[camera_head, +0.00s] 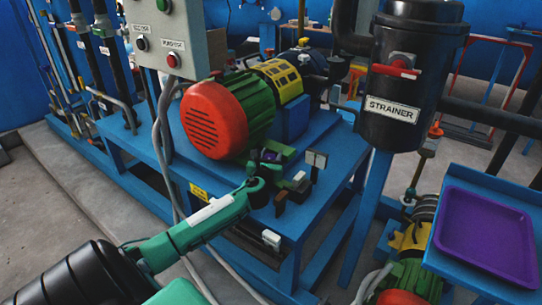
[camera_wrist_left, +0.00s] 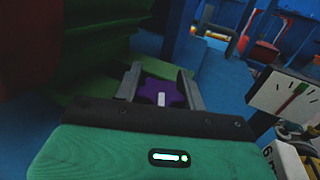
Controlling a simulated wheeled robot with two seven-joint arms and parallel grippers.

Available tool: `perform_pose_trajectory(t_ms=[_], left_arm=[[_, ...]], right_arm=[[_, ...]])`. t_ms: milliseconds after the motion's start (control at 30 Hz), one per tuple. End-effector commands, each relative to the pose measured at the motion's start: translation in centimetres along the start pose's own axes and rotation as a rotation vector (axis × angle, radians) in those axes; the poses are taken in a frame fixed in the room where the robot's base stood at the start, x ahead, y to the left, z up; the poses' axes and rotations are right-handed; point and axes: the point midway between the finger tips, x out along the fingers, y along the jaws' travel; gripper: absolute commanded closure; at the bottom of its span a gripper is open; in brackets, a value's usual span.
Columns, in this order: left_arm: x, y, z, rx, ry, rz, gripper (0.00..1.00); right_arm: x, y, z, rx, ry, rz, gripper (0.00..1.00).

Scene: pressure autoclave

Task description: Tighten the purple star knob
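The purple star knob (camera_wrist_left: 160,92) shows in the left wrist view with a small white mark on it. It sits between the two fingers of my left gripper (camera_wrist_left: 160,82), its lobes reaching both fingers, so the gripper looks shut on it. In the head view the knob (camera_head: 270,156) is a small purple patch beside the green motor, partly hidden by my left gripper (camera_head: 266,165). My right gripper is in neither view.
The motor with an orange-red end cover (camera_head: 211,120) is close behind the knob. A white gauge (camera_wrist_left: 285,93) stands right of the gripper. The black strainer (camera_head: 400,85) and a purple tray (camera_head: 485,232) are at right. A control box (camera_head: 168,38) with grey cables stands at left.

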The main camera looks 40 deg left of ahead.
Motion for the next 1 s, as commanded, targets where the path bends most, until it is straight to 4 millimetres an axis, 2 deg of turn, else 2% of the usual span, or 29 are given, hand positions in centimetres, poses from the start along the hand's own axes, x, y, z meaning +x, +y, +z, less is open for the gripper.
perform_pose_trajectory(t_ms=[167, 333, 433, 533, 800, 1000], left_arm=[[0.0, 0.0, 0.1, 0.003, -0.001, -0.017, 0.82], [0.0, -0.1, 0.3, 0.007, -0.003, -0.117, 0.82], [0.0, -0.2, 0.1, 0.007, -0.003, -0.197, 0.82], [0.0, -0.3, -0.1, 0.005, -0.003, -0.275, 0.82], [-0.1, -0.7, 0.0, 0.002, -0.002, -0.397, 0.82], [-0.1, -0.7, 0.1, 0.0, 0.0, -0.407, 0.82]], right_arm=[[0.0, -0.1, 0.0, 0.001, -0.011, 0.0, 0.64], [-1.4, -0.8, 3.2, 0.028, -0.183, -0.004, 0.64], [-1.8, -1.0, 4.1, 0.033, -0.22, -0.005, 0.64], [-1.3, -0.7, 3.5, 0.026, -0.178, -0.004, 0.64], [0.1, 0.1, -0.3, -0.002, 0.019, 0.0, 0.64], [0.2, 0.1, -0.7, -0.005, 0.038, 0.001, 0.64]])
